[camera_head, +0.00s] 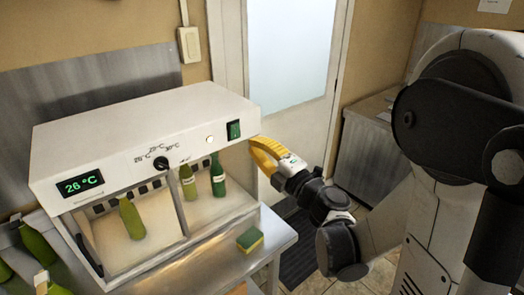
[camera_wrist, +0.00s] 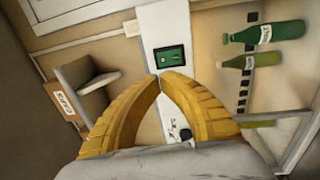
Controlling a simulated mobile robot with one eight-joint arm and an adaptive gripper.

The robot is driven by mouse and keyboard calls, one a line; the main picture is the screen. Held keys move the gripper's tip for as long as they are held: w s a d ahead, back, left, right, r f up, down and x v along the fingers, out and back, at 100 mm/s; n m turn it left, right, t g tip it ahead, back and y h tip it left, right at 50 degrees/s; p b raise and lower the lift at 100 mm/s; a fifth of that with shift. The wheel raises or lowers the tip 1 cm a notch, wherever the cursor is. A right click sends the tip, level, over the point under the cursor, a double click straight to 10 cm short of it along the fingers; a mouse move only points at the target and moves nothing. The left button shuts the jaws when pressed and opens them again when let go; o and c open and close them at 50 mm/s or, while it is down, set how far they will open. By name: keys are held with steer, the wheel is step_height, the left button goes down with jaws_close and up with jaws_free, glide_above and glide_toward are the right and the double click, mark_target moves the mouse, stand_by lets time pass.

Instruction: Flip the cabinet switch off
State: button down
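The white cabinet (camera_head: 110,128) has a green rocker switch (camera_head: 233,129) at the right end of its front panel. The switch also shows in the wrist view (camera_wrist: 169,58), just beyond my fingertips. A small round pale light (camera_head: 210,139) sits left of the switch. My gripper (camera_head: 253,146) is at the cabinet's right front corner, to the right of and slightly below the switch. In the wrist view its yellow fingers (camera_wrist: 160,76) curve together with tips meeting and nothing between them. A small gap seems to separate the tips from the switch; contact is not visible.
The panel also has a black dial (camera_head: 161,163) and a display reading 26 °C (camera_head: 80,183). Green bottles (camera_head: 217,176) stand inside the cabinet. A sponge (camera_head: 250,239) lies on the counter at front right. A door (camera_head: 290,60) stands behind.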

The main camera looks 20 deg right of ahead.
mark_target(234, 126)
steer(key=x, duration=0.8)
steer(key=shift+w, duration=0.1)
steer(key=shift+w+r, duration=0.1)
steer(key=shift+w, duration=0.05)
steer(key=shift+w+a+r+b, duration=0.1)
steer(key=shift+w+a+b, duration=0.05)
steer(key=shift+w+b, duration=0.25)
